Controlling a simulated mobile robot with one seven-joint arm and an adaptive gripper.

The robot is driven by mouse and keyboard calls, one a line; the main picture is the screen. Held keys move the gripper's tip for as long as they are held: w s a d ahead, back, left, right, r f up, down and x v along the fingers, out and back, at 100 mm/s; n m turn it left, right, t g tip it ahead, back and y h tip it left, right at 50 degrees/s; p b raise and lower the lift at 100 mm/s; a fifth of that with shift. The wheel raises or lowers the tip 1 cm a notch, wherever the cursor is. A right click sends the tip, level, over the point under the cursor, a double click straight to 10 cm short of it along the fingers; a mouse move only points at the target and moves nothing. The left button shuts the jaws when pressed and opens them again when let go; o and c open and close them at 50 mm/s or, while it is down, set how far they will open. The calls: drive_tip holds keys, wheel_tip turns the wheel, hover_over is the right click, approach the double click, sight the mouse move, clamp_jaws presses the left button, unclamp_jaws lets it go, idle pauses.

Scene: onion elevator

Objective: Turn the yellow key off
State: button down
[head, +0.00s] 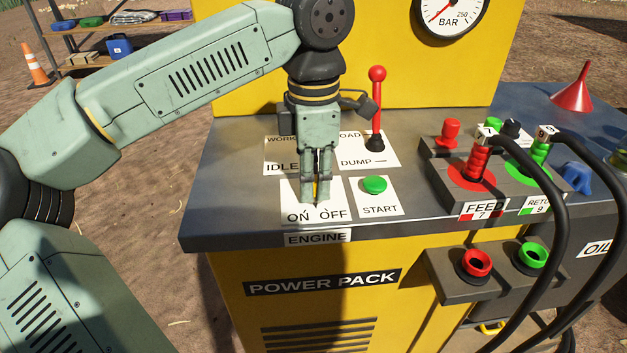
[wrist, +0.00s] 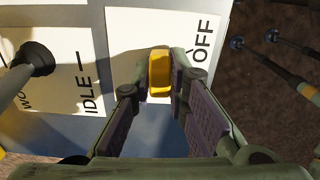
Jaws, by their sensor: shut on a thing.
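The yellow key (wrist: 159,72) stands on the white ENGINE label plate (head: 300,212), which reads ON at the left and OFF at the right. In the head view only a thin yellow sliver of the key shows between my fingers. My gripper (head: 315,200) points down over the plate and is shut on the key. In the wrist view my gripper (wrist: 157,82) has its fingertips on both sides of the key. The word OFF (wrist: 202,40) shows beside the key; ON is hidden there. The key's exact turn angle is hard to tell.
A green START button (head: 374,185) sits close to the right of my gripper. A red-knobbed DUMP lever (head: 377,110) stands behind it. In the wrist view a black knob (wrist: 35,58) is near the IDLE label. Hoses (head: 565,230) hang at the right.

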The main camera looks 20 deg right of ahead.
drive_tip(key=n, duration=0.5)
drive_tip(key=shift+b, duration=0.35)
idle(0.4)
drive_tip(key=c, duration=1.6)
unclamp_jaws()
drive_tip(key=shift+o, duration=0.2)
wheel_tip(320, 180, up, 12)
